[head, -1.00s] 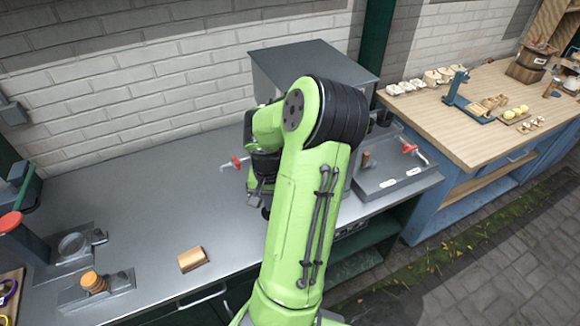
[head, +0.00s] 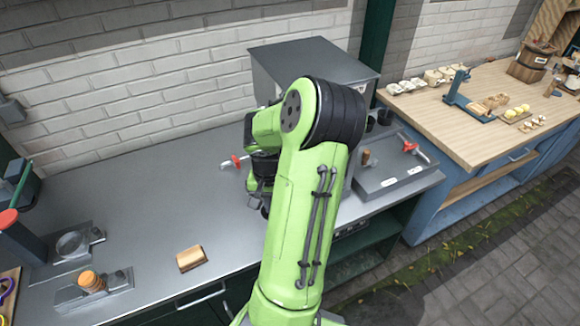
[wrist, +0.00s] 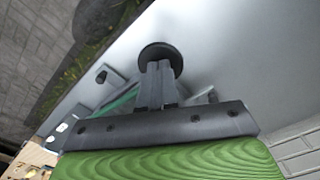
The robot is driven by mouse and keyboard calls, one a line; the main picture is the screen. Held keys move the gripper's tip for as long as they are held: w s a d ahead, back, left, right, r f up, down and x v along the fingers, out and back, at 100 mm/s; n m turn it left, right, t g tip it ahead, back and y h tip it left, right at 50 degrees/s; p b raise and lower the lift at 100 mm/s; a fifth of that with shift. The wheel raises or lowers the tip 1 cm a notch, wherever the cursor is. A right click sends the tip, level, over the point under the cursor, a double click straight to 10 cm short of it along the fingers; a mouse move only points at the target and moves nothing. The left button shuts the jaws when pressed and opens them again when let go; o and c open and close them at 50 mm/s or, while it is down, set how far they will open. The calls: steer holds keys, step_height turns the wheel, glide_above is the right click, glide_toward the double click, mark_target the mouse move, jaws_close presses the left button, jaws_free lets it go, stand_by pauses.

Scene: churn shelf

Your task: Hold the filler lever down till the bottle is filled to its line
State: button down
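In the wrist view my gripper (wrist: 158,72) has its two grey fingers close together. A round black knob (wrist: 161,56) sits right at the fingertips; it may be the end of the filler lever, but the rest of that part is hidden. I cannot tell whether the fingers press on the knob or just touch it. In the head view my green arm covers the gripper and the spot where it works, in front of a grey metal cabinet (head: 310,62). I cannot make out the bottle, its fill line or its level in either view.
A grey bench top (head: 150,200) holds a wooden block (head: 191,259) and a red-handled tap (head: 236,161). A grey tray (head: 395,180) with another red handle stands right of my arm. A wooden table (head: 450,125) with small goods is farther right. The bench's left middle is clear.

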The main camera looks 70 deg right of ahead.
steer(key=shift+f+b, duration=0.5)
steer(key=shift+f, duration=0.3)
steer(key=shift+w+f+b, duration=0.1)
steer(key=shift+f+b, duration=0.55)
steer(key=shift+f, duration=0.15)
steer(key=shift+a, duration=0.1)
